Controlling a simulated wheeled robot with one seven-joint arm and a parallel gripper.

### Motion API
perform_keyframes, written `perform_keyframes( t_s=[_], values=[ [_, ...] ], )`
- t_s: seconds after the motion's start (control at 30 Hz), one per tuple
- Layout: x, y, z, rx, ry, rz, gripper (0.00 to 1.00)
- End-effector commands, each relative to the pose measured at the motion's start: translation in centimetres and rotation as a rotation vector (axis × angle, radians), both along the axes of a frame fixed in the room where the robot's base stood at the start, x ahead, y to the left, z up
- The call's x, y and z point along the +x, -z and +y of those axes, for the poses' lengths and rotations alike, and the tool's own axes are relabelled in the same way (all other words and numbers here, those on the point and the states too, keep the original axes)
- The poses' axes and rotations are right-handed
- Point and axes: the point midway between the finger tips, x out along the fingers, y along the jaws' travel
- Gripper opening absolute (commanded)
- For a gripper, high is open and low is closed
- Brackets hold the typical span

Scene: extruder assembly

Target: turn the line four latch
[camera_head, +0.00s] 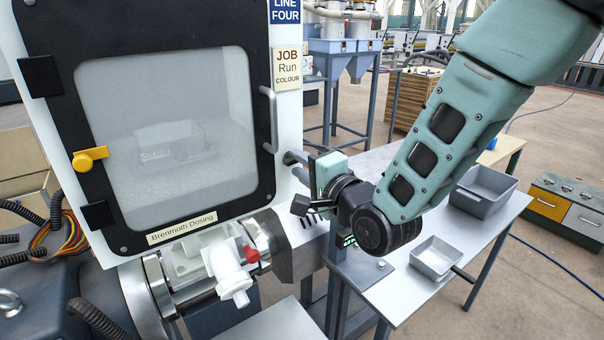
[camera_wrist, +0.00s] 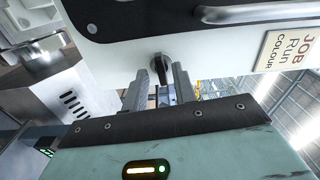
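The line four machine is a white cabinet with a dark framed, windowed door (camera_head: 262,190) and a blue LINE FOUR sign (camera_head: 285,11). A dark, round-ended latch (camera_wrist: 161,70) sticks out of the white panel in the wrist view, below the door edge. My gripper (camera_wrist: 161,76) points at this panel. Its two grey fingers stand apart, one on each side of the latch, with a narrow gap visible. In the head view my gripper (camera_head: 290,165) reaches the cabinet's right side, just right of the door handle; the latch cannot be made out there.
A grey bar handle (camera_head: 270,120) is on the door's right edge. A yellow knob (camera_head: 91,158) sits on its left edge. A white fitting with a red knob (camera_head: 250,254) is below. A table (camera_head: 398,298) at right bears a small tray (camera_head: 437,258) and a grey bin (camera_head: 484,190).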

Motion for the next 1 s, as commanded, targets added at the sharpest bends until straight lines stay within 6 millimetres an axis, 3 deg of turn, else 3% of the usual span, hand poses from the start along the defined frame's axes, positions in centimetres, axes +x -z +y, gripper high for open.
perform_keyframes(
  t_s=[0.33, 1.0],
  values=[
    [-0.2, -0.1, -0.1, -0.002, 0.0, -0.004, 0.31],
    [-4.9, -0.1, -3.3, -0.004, 0.001, -0.005, 0.31]
  ],
)
